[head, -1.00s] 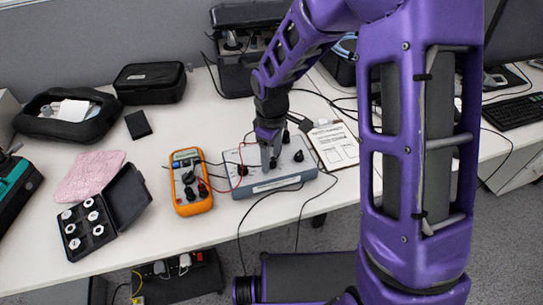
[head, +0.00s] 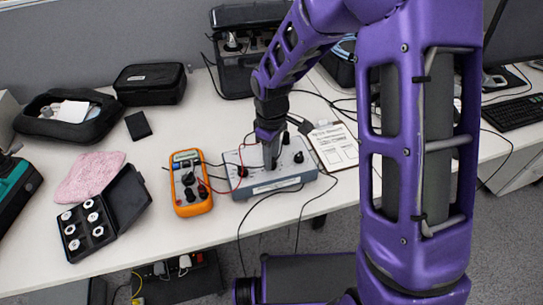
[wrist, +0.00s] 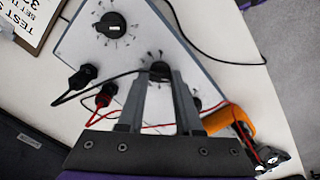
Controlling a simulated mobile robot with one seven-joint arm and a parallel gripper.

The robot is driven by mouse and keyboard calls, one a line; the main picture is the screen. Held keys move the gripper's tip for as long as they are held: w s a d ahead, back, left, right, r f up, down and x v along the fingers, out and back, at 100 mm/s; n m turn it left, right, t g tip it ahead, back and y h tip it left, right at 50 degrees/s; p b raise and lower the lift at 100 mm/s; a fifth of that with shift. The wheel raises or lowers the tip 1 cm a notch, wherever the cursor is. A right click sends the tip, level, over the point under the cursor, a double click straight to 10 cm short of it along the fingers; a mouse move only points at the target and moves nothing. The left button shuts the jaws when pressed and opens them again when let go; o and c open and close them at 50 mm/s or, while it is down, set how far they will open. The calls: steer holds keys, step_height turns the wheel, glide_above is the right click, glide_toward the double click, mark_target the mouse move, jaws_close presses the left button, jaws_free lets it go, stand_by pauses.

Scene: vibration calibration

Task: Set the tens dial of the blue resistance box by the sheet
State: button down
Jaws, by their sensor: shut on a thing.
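The resistance box (head: 278,180) is a grey-blue case with a pale top panel, black dials and cable plugs. It stands near the table's front edge. My gripper (head: 271,165) points down onto its top. In the wrist view, my gripper (wrist: 160,82) is shut on a black dial (wrist: 160,69) in the middle of the panel. Another dial (wrist: 112,25) is clear of the fingers, and a third is partly hidden behind them. Dial labels are too small to read. The sheet (head: 334,146) lies on a clipboard behind the box; its corner (wrist: 38,14) shows cropped in the wrist view.
An orange multimeter (head: 190,184) stands left of the box, with red and black leads running between them. Black cables loop over the table's front edge. An open black case of weights (head: 104,217), a pink cloth (head: 90,177) and dark pouches are farther left.

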steer(key=m, duration=0.5)
steer(key=shift+m, duration=0.3)
steer(key=m, duration=0.5)
steer(key=shift+m, duration=0.4)
steer(key=c, duration=0.6)
jaws_free()
step_height(320, 180, up, 18)
steer(key=p, duration=0.3)
steer(key=shift+f, duration=0.25)
